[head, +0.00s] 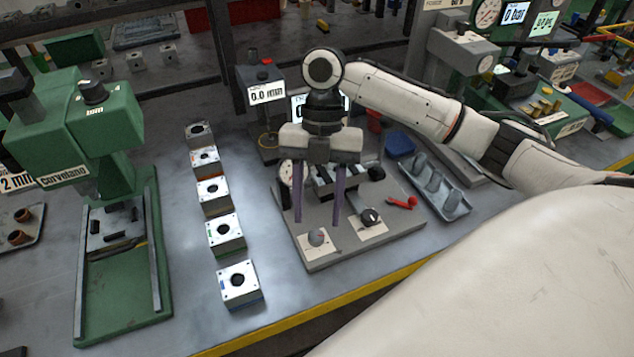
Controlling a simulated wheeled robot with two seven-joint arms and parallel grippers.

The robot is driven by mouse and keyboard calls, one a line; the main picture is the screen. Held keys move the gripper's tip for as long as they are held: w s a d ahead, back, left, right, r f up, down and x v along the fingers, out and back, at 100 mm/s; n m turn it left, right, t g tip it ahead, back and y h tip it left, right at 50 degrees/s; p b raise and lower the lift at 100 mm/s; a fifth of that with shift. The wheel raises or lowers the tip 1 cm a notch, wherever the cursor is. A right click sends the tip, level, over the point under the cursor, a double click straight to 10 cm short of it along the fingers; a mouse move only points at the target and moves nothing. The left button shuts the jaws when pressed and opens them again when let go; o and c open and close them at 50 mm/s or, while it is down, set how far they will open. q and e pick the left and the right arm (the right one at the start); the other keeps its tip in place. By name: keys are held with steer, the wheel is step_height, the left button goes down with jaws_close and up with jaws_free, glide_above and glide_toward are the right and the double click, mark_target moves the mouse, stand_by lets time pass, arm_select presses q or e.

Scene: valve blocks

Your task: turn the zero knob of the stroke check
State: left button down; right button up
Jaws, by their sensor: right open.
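A grey bench plate (318,255) in the middle of the table carries a round dial (286,173), a clamp-like fixture and two knobs. A grey knob (317,237) sits on a pale label at its front left. A black knob (371,217) sits on another label to the right. The label print is too small to read, so I cannot tell which one is the zero knob. My right gripper (317,218) points down over the plate, open, its two long fingers just above and behind the grey knob. It hides part of the fixture and a lit display (299,108) behind.
A row of several metal valve blocks (213,194) stands left of the plate. A green press (100,130) is further left. A red-handled tool (402,202) lies on the plate's right, beside a grey tray (440,188). Table is clear in front of the plate.

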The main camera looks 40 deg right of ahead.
steer(key=v, duration=0.6)
steer(key=shift+r, duration=0.35)
steer(key=shift+w+d+f, duration=0.1)
steer(key=shift+d, duration=0.05)
